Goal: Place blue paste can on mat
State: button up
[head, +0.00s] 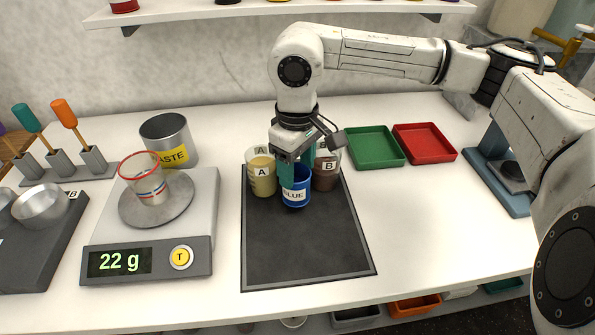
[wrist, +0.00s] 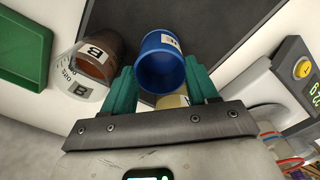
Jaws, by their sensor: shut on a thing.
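The blue can (head: 295,190), with a white label reading BLUE, is upright at the back part of the dark mat (head: 305,248). My gripper (head: 295,172) comes down from above with its teal fingers closed on the can's sides. In the wrist view the blue can (wrist: 160,68) sits between both teal fingers, and the dark mat (wrist: 232,28) lies beyond it. I cannot tell whether the can's base touches the mat or hangs just above it.
A yellowish container labelled A (head: 262,178) stands close left of the can, and a brown one labelled B (head: 325,172) close right. A scale (head: 100,225) reading 22 g holds a beaker (head: 147,180). Green (head: 374,147) and red (head: 425,143) trays lie back right. The mat's front is clear.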

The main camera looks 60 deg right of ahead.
jog(key=shift+s+f, duration=0.1)
jog(key=shift+f, duration=1.05)
jog(key=shift+f, duration=0.15)
jog(key=o, duration=1.5)
jog(key=shift+c, duration=0.2)
jog(key=shift+r+p, duration=0.3)
notch_tip(320, 180, up, 12)
jog(key=b, duration=0.1)
jog(key=shift+b, duration=0.3)
jog(key=shift+f, duration=0.1)
